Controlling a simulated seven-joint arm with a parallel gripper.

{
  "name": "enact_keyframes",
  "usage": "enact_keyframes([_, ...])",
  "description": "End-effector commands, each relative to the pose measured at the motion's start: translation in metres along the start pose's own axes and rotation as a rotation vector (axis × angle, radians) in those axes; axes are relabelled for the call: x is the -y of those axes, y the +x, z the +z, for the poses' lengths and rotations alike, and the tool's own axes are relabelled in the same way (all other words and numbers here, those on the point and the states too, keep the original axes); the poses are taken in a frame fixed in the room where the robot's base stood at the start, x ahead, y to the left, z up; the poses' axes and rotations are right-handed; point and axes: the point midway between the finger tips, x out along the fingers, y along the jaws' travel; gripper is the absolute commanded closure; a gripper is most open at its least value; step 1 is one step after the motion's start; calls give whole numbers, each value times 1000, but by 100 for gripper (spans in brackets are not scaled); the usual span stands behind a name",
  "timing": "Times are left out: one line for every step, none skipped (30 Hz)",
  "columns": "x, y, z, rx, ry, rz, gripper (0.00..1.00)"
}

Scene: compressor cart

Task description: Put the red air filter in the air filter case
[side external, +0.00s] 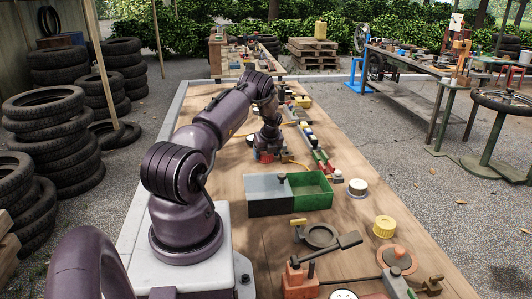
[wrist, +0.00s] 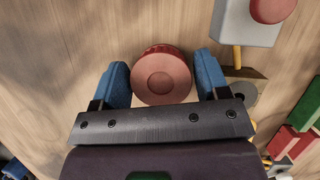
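The red air filter (wrist: 161,75) is a round red disc with a ribbed edge, seen from above in the wrist view, on the wooden bench. My gripper (wrist: 162,72) has its two blue fingers on either side of it, spread wide, with narrow gaps between fingers and filter. In the side view my gripper (side external: 267,150) is low over the bench, and a bit of red shows at its foot. A two-part box, grey on the left and green (side external: 314,190) on the right, stands nearer the camera; I cannot tell for sure whether it is the air filter case.
A white round part (side external: 357,188) and a yellow ribbed part (side external: 384,226) stand right of the box. Clamps and tools (side external: 322,240) crowd the near bench. A row of coloured parts (side external: 318,150) lies right of my gripper. Bare wood (side external: 228,185) lies left of the box.

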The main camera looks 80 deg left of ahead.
Motion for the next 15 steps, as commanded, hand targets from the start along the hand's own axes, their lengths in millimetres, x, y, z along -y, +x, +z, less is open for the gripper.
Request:
enact_keyframes([0, 0, 0, 0, 0, 0, 32])
enact_keyframes([0, -1, 0, 0, 0, 0, 32])
enact_keyframes([0, -3, 1, 1, 0, 0, 32])
enact_keyframes([0, -5, 2, 2, 0, -1, 32])
enact_keyframes([1, -7, 2, 2, 0, -1, 32])
enact_keyframes([1, -11, 2, 2, 0, -1, 32])
enact_keyframes([1, -16, 2, 2, 0, -2, 32])
enact_keyframes([1, -20, 2, 2, 0, -2, 32])
enact_keyframes([1, -28, 3, 3, 0, -3, 32])
enact_keyframes([1, -33, 2, 2, 0, -2, 32])
enact_keyframes([1, -40, 2, 2, -1, -3, 32])
enact_keyframes([1, -49, 3, 3, -2, -4, 32])
enact_keyframes([1, -56, 2, 2, -1, -4, 32])
enact_keyframes([1, -62, 2, 2, 0, -3, 32])
enact_keyframes([1, -71, 2, 2, 1, -3, 32])
